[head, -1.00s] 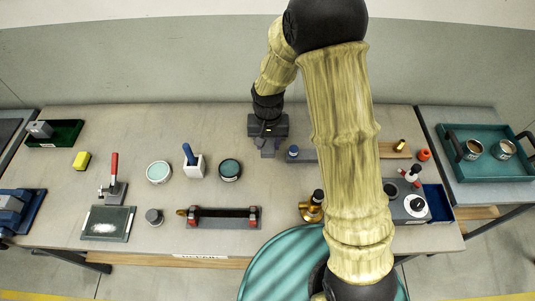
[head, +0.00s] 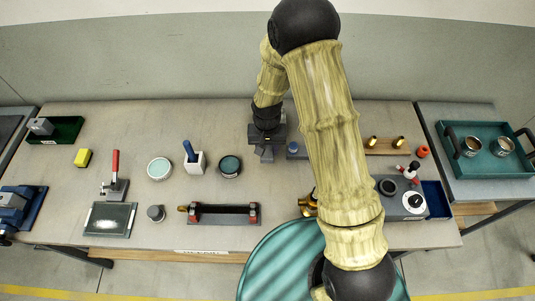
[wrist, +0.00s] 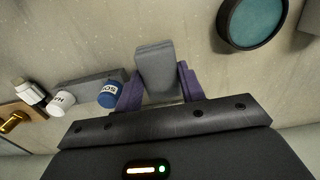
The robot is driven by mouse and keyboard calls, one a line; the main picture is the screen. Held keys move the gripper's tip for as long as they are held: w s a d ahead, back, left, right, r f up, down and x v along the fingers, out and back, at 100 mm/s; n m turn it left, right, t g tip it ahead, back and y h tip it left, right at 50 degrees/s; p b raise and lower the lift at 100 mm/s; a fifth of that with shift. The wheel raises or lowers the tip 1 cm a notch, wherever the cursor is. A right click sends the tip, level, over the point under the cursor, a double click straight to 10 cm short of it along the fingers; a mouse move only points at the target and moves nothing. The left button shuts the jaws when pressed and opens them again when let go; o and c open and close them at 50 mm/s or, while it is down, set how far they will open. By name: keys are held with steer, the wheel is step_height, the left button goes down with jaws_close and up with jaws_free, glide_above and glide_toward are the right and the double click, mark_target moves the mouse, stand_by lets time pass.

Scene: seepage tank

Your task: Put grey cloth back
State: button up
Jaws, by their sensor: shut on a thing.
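My gripper (head: 265,142) is over the back middle of the workbench, shut on a grey block-shaped thing that looks like the folded grey cloth (head: 264,155). In the wrist view the cloth (wrist: 155,68) sits between the two purple fingers of my gripper (wrist: 157,85), its free end pointing away from the palm. I cannot tell whether it touches the bench. A similar grey block (head: 41,126) lies in a green tray (head: 70,130) at the far left.
Near the gripper are a grey rack with a blue bottle (wrist: 110,93) and a white bottle (wrist: 61,102), and a round teal-topped dish (head: 230,166). The bench's back left is mostly clear.

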mark_target(268, 156)
steer(key=shift+s+d, duration=0.1)
steer(key=shift+d+f+p, duration=0.1)
steer(key=shift+f+p, duration=0.3)
steer(key=shift+f, duration=1.65)
steer(key=shift+f, duration=0.15)
steer(key=o, duration=1)
steer(key=shift+o, duration=0.2)
step_height(268, 156, up, 12)
steer(key=shift+r+b, duration=0.2)
steer(key=shift+b, duration=1.05)
